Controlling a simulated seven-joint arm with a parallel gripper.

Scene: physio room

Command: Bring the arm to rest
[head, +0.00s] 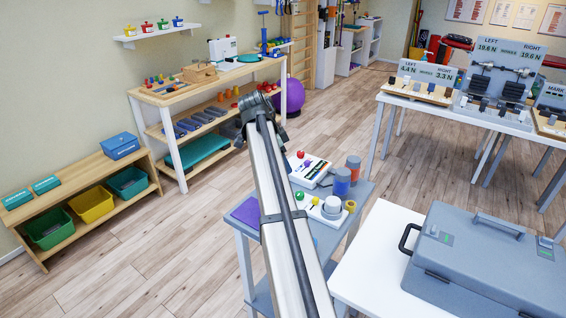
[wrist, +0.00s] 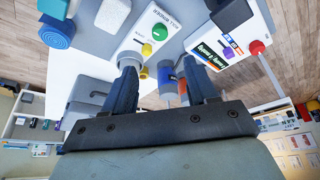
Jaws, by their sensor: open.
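My arm (head: 284,210) reaches up and forward from the bottom middle of the head view, with its dark joint (head: 258,103) at the far end. My gripper shows in the wrist view (wrist: 161,68) with its two dark fingers apart. Nothing is clasped between them; a blue cylinder (wrist: 167,76) shows in the gap, beyond the fingers. In the head view I cannot make out the fingers. The wrist view looks onto a cart top with a white panel with yellow and green knobs (wrist: 147,40) and another with a red knob (wrist: 228,48).
The small grey-blue cart (head: 240,229) stands beside my arm, carrying a purple pad (head: 247,212), blue cylinder (head: 342,183) and orange cylinder (head: 353,164). A white table (head: 372,262) with a large grey case (head: 480,262) is at right. Wood floor (head: 150,250) is clear at left.

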